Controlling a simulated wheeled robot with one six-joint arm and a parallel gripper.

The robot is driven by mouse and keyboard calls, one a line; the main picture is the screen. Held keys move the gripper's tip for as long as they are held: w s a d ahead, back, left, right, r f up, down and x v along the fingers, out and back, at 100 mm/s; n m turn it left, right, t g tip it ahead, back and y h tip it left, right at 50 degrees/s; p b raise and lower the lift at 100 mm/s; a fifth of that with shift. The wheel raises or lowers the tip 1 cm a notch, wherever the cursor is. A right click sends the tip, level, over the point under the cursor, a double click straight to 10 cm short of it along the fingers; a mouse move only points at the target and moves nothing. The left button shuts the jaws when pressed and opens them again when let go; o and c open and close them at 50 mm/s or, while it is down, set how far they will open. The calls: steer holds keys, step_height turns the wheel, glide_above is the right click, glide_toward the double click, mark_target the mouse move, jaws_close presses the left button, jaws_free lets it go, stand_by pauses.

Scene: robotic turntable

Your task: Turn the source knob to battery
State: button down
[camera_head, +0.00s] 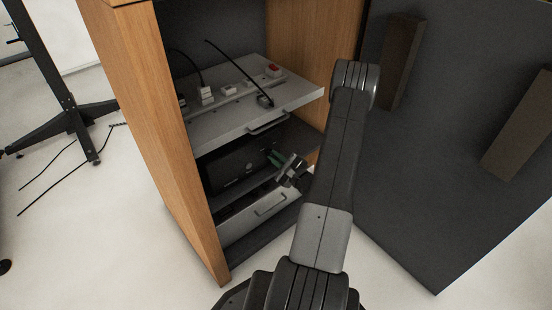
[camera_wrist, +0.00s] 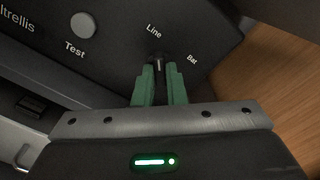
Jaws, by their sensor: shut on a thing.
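The source knob (camera_wrist: 158,64) is a small dark knob on a black panel (camera_wrist: 115,40), with the labels "Line" above it and "Bat" to its right in the wrist view. My gripper (camera_wrist: 159,72) has its green fingers shut on the knob, one on each side. The knob's pointer is mostly hidden, so I cannot tell its exact setting. In the head view my gripper (camera_head: 275,157) reaches into the cabinet's middle bay, at the right part of the black device (camera_head: 228,178); the knob is too small to see there.
A round grey "Test" button (camera_wrist: 84,25) is left of the knob. The wooden cabinet wall (camera_wrist: 272,80) is close on the right. A pull-out shelf (camera_head: 225,128) with a power strip and cables is above my gripper; a drawer (camera_head: 245,215) is below. The open door (camera_head: 440,130) stands right.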

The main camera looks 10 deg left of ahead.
steer(key=m, duration=0.3)
steer(key=shift+m, duration=0.3)
steer(key=m, duration=0.4)
steer(key=shift+m, duration=0.3)
steer(key=m+p, duration=0.1)
steer(key=m, duration=0.3)
steer(key=shift+m, duration=0.3)
steer(key=shift+s+m+p, duration=0.1)
steer(key=shift+m+p, duration=0.55)
steer(key=shift+m, duration=1.55)
steer(key=c, duration=1.5)
jaws_free()
